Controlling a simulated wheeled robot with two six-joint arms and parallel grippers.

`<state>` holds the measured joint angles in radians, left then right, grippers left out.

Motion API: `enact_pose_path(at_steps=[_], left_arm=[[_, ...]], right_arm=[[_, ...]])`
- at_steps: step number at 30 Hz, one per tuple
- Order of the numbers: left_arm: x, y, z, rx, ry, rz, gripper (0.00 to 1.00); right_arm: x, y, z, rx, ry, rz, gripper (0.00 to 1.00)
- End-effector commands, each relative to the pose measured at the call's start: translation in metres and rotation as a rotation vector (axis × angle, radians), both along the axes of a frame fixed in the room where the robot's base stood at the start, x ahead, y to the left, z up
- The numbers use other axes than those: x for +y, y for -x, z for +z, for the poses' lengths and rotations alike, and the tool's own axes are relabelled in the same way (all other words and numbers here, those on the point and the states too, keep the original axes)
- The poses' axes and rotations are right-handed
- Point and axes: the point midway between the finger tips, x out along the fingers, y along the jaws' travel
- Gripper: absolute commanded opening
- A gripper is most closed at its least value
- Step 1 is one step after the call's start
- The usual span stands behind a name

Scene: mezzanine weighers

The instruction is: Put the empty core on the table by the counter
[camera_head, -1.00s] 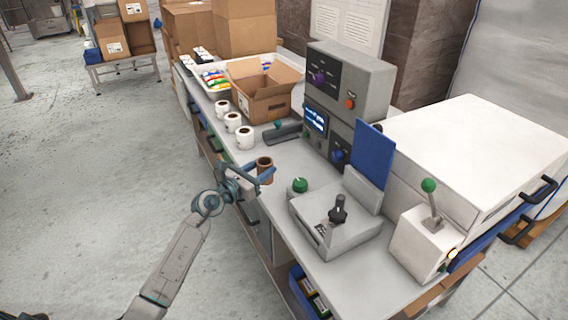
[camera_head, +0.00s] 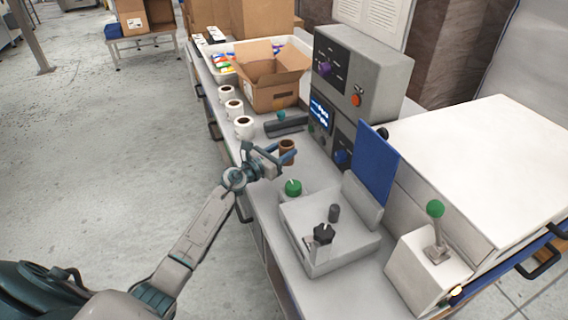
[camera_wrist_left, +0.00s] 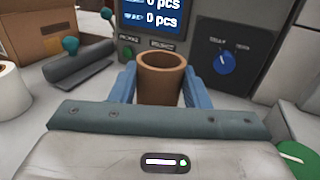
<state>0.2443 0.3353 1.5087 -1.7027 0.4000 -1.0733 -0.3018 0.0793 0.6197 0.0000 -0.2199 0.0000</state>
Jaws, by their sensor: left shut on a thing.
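The empty core is a short brown cardboard tube (camera_head: 287,151), upright, with its open top showing. My left gripper (camera_head: 277,155) is shut on it, with a blue finger on each side. In the left wrist view the core (camera_wrist_left: 161,80) stands between the two blue fingers, and its lower part is hidden by my gripper body. The counter (camera_head: 333,110) is a grey unit with a lit screen reading "0 pcs", just behind the core. The table (camera_head: 262,205) is a long grey bench under it. Whether the core touches the bench cannot be told. My right gripper is not in view.
Several white rolls (camera_head: 243,127) stand along the bench's left edge. An open cardboard box (camera_head: 268,78) is behind them. A green knob (camera_head: 293,187) and a grey device with a black knob (camera_head: 323,234) are close on the near side.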

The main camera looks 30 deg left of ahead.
Motion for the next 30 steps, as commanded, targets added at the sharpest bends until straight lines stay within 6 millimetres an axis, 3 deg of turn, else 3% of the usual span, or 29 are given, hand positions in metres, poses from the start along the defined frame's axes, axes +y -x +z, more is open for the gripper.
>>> enact_pose_path(at_steps=[4, 10, 15, 23, 24, 27, 30], left_arm=[[0.0, 0.0, -0.015, 0.0, 0.001, 0.0, 0.21], [0.0, 0.0, -0.043, 0.0, 0.0, 0.0, 0.21], [0.0, 0.0, -0.046, -0.003, -0.001, 0.0, 0.21], [0.0, 0.0, -0.05, -0.002, -0.002, 0.0, 0.21], [0.0, 0.0, -0.048, -0.003, -0.001, 0.0, 0.48], [0.0, 0.0, -0.048, -0.002, -0.002, -0.001, 0.64], [0.0, 0.0, -0.048, -0.002, -0.002, 0.0, 0.64]], right_arm=[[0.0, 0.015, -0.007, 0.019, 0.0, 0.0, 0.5], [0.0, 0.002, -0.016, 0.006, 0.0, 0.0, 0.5], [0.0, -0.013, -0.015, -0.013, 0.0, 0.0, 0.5], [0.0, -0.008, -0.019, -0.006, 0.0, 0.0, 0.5], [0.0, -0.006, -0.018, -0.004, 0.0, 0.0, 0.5], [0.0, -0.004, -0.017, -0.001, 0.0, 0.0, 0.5], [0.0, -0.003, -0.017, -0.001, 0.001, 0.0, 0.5]])
